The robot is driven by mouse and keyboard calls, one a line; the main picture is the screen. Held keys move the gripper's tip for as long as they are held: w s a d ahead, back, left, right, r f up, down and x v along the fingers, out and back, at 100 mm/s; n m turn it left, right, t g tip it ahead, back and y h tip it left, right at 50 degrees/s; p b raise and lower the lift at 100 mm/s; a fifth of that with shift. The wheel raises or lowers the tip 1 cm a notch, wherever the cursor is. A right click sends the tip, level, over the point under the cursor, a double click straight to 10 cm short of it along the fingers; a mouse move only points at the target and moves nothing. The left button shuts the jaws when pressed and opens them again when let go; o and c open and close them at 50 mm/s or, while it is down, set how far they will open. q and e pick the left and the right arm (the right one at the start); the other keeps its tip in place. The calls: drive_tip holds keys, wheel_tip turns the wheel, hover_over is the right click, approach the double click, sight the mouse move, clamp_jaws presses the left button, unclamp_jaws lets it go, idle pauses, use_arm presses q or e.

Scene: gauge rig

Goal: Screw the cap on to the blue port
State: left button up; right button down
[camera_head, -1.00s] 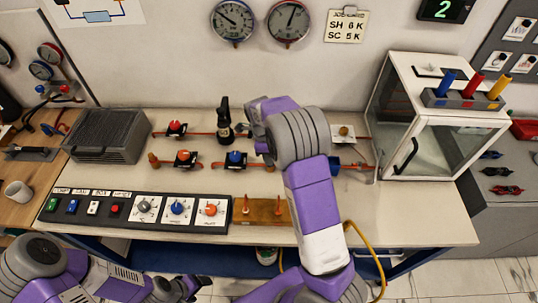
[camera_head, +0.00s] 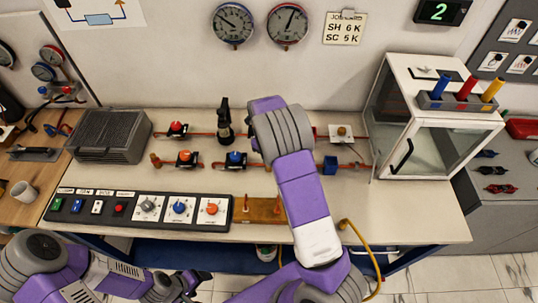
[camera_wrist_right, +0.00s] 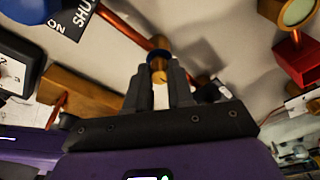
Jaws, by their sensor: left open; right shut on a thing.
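The blue valve (camera_head: 236,158) sits on a copper pipe on the bench; its blue handle also shows at the corner of the right wrist view (camera_wrist_right: 22,10). That pipe runs to a brass fitting with a dark ring (camera_wrist_right: 158,47), which appears to be the blue port. My right gripper (camera_wrist_right: 158,88) is shut on a small brass cap (camera_wrist_right: 159,76), right at the fitting. The cap looks in line with it; I cannot tell whether the threads engage. In the head view my right arm hides this spot. My left gripper (camera_head: 182,288) is open and empty, low at the left, before the bench.
A control panel (camera_head: 135,210) runs along the bench front, beside a wooden block (camera_head: 262,211). A glass cabinet (camera_head: 430,150) stands at the right, a grey ribbed box (camera_head: 110,137) at the left.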

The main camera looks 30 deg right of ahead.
drive_tip(key=shift+s+a+f, duration=0.1)
drive_tip(key=shift+s+f, duration=0.1)
drive_tip(key=shift+s, duration=0.15)
drive_tip(key=shift+m+p, duration=0.8)
drive_tip(key=shift+m, duration=0.3)
drive_tip(key=c, duration=1.3)
unclamp_jaws()
drive_tip(key=shift+o, duration=0.8)
drive_tip(key=shift+a+r, duration=0.1)
drive_tip(key=shift+r, duration=0.05)
drive_tip(key=o, duration=0.6)
drive_tip(key=shift+w, duration=0.1)
drive_tip(key=shift+c, duration=0.2)
drive_tip(key=shift+r, duration=0.15)
drive_tip(key=r, duration=0.5)
drive_tip(key=w+r+p, duration=0.1)
drive_tip(key=r, duration=0.1)
drive_tip(key=shift+r, duration=0.15)
